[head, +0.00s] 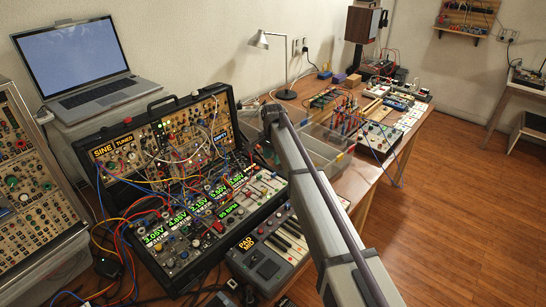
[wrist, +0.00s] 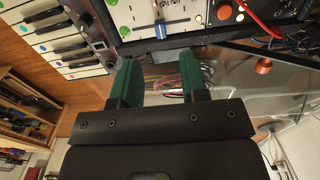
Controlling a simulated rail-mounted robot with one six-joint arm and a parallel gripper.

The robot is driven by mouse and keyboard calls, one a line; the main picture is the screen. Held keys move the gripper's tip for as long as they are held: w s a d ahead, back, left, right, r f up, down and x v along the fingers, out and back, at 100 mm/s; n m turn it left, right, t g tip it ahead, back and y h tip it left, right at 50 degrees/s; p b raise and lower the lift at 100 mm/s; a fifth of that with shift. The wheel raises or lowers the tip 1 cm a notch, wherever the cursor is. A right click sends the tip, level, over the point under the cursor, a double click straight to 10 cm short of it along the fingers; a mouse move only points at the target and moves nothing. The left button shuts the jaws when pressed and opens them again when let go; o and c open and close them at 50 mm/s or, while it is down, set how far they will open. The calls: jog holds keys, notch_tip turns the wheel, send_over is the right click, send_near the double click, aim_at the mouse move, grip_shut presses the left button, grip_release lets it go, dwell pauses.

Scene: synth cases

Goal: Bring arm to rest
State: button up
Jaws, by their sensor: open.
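My gripper (wrist: 158,82) shows in the wrist view as two green fingers standing apart on a dark bar. It is open, with nothing held between the fingers. Coloured cables (wrist: 165,85) show behind and between the fingers. In the head view my grey arm (head: 318,195) reaches from the bottom right up toward the bench, and its far end is near the synth case (head: 95,150). The gripper itself is hidden in the head view.
A small keyboard (head: 285,243) lies left of my arm, and white keys (wrist: 65,40) show in the wrist view. A clear bin (head: 318,150) stands behind the arm. A laptop (head: 75,65), a desk lamp (head: 285,70) and patch cables crowd the bench. The wooden floor (head: 470,200) at right is clear.

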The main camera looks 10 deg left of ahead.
notch_tip(320, 180, up, 3)
jog(key=shift+f+p, duration=0.2)
jog(key=shift+p, duration=0.3)
jog(key=s+d+n, duration=0.2)
jog(key=s+d, duration=0.6)
jog(key=s, duration=0.4)
jog(key=s+d+n, duration=0.2)
jog(key=s+d, duration=0.7)
jog(key=s, duration=0.4)
jog(key=s+d+n, duration=0.3)
jog(key=s+d, duration=0.6)
jog(key=s, duration=0.3)
jog(key=shift+s, duration=0.15)
